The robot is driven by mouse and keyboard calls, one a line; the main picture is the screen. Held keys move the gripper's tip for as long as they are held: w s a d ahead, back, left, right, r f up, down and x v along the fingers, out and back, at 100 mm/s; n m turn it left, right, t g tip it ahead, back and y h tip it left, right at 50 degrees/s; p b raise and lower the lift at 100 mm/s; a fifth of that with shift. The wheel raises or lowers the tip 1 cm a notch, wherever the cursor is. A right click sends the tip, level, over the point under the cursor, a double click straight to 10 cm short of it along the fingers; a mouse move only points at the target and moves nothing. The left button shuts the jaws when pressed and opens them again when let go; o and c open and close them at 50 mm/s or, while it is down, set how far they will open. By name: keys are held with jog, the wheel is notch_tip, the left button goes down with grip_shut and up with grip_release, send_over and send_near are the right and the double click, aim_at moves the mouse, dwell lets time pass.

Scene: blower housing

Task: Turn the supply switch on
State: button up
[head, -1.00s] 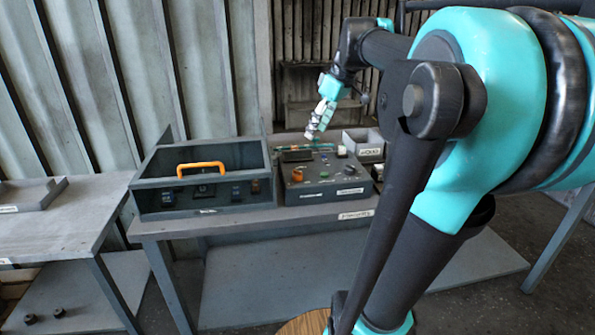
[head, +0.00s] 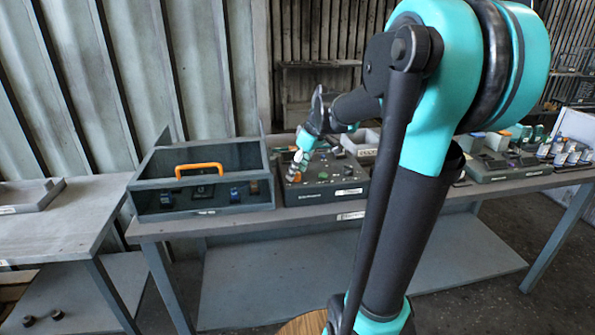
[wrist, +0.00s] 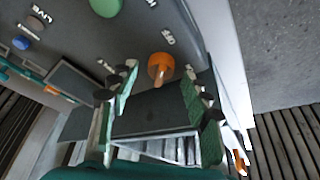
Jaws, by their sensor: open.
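The dark control box (head: 345,180) stands on the middle bench. Its orange rotary knob, apparently the supply switch (wrist: 161,67), sits on the panel with small white labels around it, too blurred to read surely. My gripper (head: 292,174) points down over the left part of the box. In the wrist view my gripper (wrist: 160,84) is open, its green-padded fingers on either side of the knob's lower part. I cannot tell whether the pads touch it. In the head view the gripper hides most of the knob.
A green button (wrist: 106,6) and a blue button (wrist: 22,43) are on the same panel. A grey case with an orange handle (head: 199,168) stands left of the box. More equipment (head: 505,165) stands on the bench to the right.

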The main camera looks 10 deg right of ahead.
jog(key=shift+w+a+f, duration=0.1)
jog(key=shift+f, duration=0.25)
grip_shut()
